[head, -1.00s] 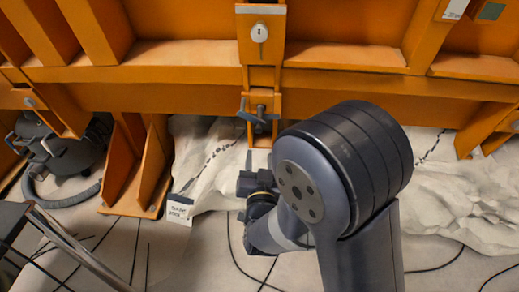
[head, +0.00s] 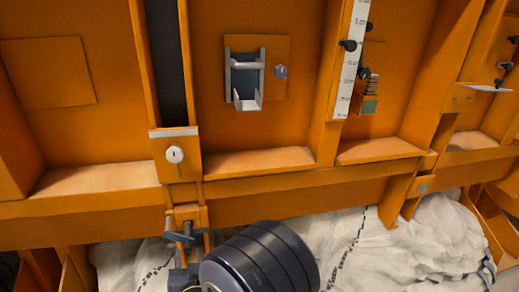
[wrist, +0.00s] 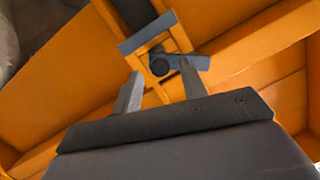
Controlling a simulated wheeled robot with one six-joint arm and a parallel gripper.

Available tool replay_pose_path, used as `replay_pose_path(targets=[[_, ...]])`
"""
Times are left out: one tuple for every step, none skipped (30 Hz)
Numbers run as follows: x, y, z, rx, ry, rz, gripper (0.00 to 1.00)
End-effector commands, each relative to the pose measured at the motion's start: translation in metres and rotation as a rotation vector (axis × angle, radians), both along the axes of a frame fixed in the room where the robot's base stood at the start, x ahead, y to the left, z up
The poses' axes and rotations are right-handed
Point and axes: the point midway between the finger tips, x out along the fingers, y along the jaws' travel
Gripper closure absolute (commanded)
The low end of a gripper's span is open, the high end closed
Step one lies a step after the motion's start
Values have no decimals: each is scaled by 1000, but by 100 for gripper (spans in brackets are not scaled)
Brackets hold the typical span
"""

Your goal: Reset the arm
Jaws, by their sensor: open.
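My gripper (wrist: 162,90) is open in the wrist view. Its two grey fingers stand apart, with a grey-blue clamp handle (wrist: 150,32) and its dark round knob (wrist: 160,67) beyond and between them. Nothing is held between the fingers; whether they touch the handle I cannot tell. In the head view my arm shows at the bottom centre as a dark ribbed joint, and it hides part of the lower area. The clamp handle also shows in the head view (head: 180,238), just left of my arm and below a white round lock.
The orange frame (head: 260,190) of the sandbed fills the head view. A grey bracket (head: 246,78) and a white scale strip (head: 352,55) are mounted on it. Pale draped sheeting (head: 410,250) lies below at right. A small shelf-like plate (head: 488,88) sticks out at far right.

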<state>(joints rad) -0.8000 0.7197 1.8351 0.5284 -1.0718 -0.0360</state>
Motion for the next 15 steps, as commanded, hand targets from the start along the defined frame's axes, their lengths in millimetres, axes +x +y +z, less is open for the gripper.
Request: replay_pose_path(targets=[[8, 3, -1, 0, -1, -1, 60], [11, 4, -1, 0, 0, -1, 60], [16, 5, 0, 2, -1, -1, 60], [19, 6, 0, 0, -1, -1, 60], [21, 7, 1, -1, 0, -1, 60], [19, 7, 3, -11, -1, -2, 60], [19, 6, 3, -16, -2, -3, 60], [19, 6, 3, -21, -3, -4, 60], [19, 6, 3, -26, -5, -5, 60], [19, 6, 3, -28, -5, -5, 60], [19, 6, 3, -30, -6, -5, 60], [19, 6, 3, -32, -7, -6, 60], [19, 6, 2, -32, -7, -6, 60], [19, 6, 2, -32, -7, -6, 60], [18, 6, 2, -32, -7, -6, 60]])
